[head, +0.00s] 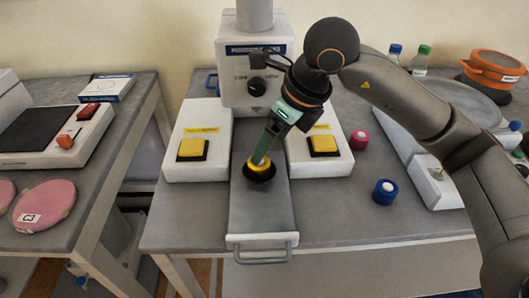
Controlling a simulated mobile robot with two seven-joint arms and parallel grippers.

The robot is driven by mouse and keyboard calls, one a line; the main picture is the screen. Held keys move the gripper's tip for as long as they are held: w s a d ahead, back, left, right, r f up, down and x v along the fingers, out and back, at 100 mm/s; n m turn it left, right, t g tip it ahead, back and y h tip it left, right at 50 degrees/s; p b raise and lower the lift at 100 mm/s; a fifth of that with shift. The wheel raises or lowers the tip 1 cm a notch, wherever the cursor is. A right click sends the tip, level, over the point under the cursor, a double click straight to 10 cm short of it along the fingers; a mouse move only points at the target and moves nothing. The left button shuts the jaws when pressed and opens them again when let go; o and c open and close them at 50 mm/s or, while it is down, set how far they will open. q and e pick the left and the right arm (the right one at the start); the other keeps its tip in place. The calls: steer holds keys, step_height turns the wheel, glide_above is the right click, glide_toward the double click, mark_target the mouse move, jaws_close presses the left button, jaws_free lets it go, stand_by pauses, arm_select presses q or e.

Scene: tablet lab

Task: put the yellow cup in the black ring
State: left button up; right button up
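The yellow cup (260,166) is in the middle of the head view, at the black ring (260,175). Its lower part is hidden by the ring, and I cannot tell whether it is fully seated. The ring lies on the grey metal slide (262,208) in front of the white press. My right gripper (261,158) reaches down from the upper right, with its green-grey fingers at the top of the cup. The fingers overlap in this view, so I cannot tell whether they grip the cup. My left gripper is not in view.
White boxes with yellow buttons (192,148) (324,143) flank the slide. The press head (255,85) stands close behind. A red-pink jar (359,140) and a blue jar (384,192) stand to the right. The front right tabletop is clear.

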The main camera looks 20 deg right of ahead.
steer(key=v, duration=0.5)
steer(key=shift+s+d+r, duration=0.1)
steer(key=shift+r, duration=0.2)
steer(key=shift+c, duration=0.3)
stand_by(0.7)
